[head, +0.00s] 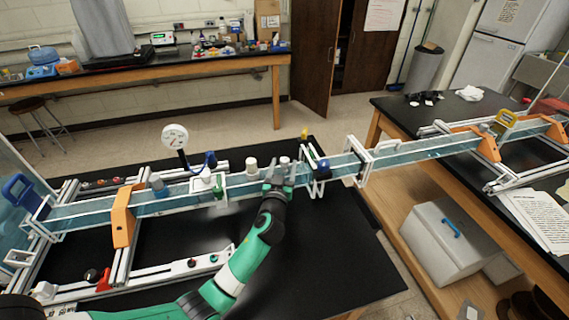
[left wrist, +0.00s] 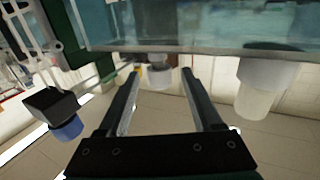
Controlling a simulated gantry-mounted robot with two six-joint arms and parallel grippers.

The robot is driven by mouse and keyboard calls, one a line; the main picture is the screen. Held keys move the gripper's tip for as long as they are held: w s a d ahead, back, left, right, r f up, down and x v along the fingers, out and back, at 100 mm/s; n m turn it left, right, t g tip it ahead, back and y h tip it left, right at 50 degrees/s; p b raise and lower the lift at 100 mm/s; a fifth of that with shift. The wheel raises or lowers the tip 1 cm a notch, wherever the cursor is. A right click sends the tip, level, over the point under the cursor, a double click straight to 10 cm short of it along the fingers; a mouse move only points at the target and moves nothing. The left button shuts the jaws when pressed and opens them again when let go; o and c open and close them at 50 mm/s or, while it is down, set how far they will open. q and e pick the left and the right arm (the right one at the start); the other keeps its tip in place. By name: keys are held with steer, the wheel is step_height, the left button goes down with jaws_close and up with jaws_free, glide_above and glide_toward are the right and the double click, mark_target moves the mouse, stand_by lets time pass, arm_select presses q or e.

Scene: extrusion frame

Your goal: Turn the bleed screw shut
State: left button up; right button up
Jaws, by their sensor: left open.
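A clear water channel (head: 190,196) runs across the benches with several fittings on top. A small white-capped fitting (head: 285,160), which seems to be the bleed screw, stands on it just beyond my left gripper (head: 277,177). In the left wrist view, where the scene appears upside down, this small pale cap (left wrist: 159,79) lies between the open fingertips of my left gripper (left wrist: 163,82). Contact cannot be told. A larger white cap (head: 252,164) stands to its left, and it also shows in the left wrist view (left wrist: 256,95). My right gripper is not in view.
A blue-knobbed clamp (head: 321,166) stands close to the right of the gripper. A dial gauge (head: 175,137) and a green clamp (head: 218,186) stand to the left. Orange supports (head: 123,217) hold the channel. The black bench top (head: 330,255) in front is clear.

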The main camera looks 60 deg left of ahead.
arm_select(q)
steer(key=shift+x, duration=1)
jaws_close()
